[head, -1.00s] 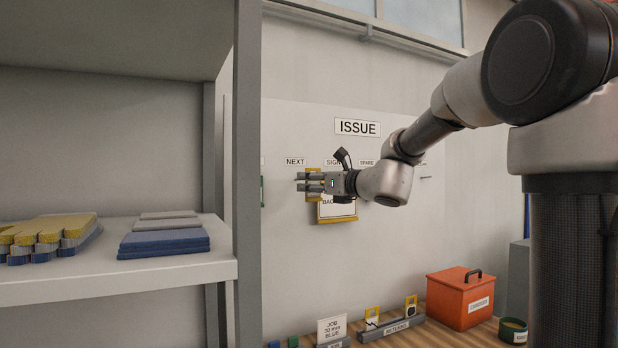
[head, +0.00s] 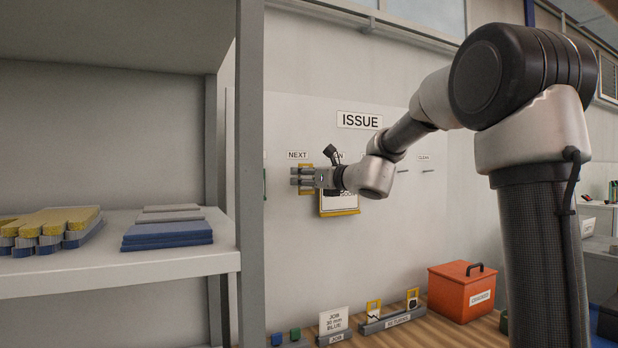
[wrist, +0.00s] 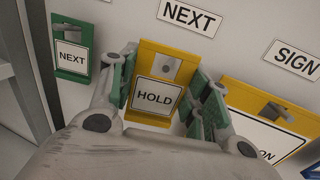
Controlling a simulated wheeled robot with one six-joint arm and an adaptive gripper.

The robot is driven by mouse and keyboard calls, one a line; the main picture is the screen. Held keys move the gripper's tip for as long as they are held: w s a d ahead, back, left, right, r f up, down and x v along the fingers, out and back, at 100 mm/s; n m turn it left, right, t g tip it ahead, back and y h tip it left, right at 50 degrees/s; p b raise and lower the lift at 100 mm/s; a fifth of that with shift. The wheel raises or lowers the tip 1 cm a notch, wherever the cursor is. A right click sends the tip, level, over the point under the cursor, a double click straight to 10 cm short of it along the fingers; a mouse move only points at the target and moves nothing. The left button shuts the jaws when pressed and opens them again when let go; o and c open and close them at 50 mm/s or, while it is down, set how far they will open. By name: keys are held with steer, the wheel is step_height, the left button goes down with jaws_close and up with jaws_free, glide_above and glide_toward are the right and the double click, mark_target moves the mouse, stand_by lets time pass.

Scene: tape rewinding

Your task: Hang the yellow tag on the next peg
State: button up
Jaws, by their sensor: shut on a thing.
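The yellow tag, marked HOLD (wrist: 153,98), is upright between the fingers of my gripper (wrist: 163,84) in the wrist view. My gripper (head: 295,181) is shut on its sides, close to the wall board. In the head view the tag (head: 305,187) shows partly behind the fingers, just below the NEXT label (head: 298,155). The label also shows in the wrist view (wrist: 190,17), above the tag. A grey opening with a small rounded peg end (wrist: 172,66) shows in the tag's upper part. I cannot tell whether the tag rests on the peg.
A green NEXT tag (wrist: 72,59) hangs close on the left. A larger yellow-framed card (wrist: 243,96) hangs close on the right. A shelf post (head: 250,150) stands left of the board. Below are a red box (head: 462,290) and a tag rack (head: 392,321).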

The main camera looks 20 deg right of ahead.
steer(key=shift+w+a+f, duration=0.15)
steer(key=shift+w+a, duration=0.05)
steer(key=shift+w, duration=0.9)
steer(key=shift+w+f, duration=0.25)
steer(key=shift+w, duration=0.05)
steer(key=shift+w+a+f, duration=0.15)
steer(key=shift+w+f, duration=0.05)
steer(key=shift+f, duration=0.05)
steer(key=shift+c, duration=1)
steer(key=o, duration=1.2)
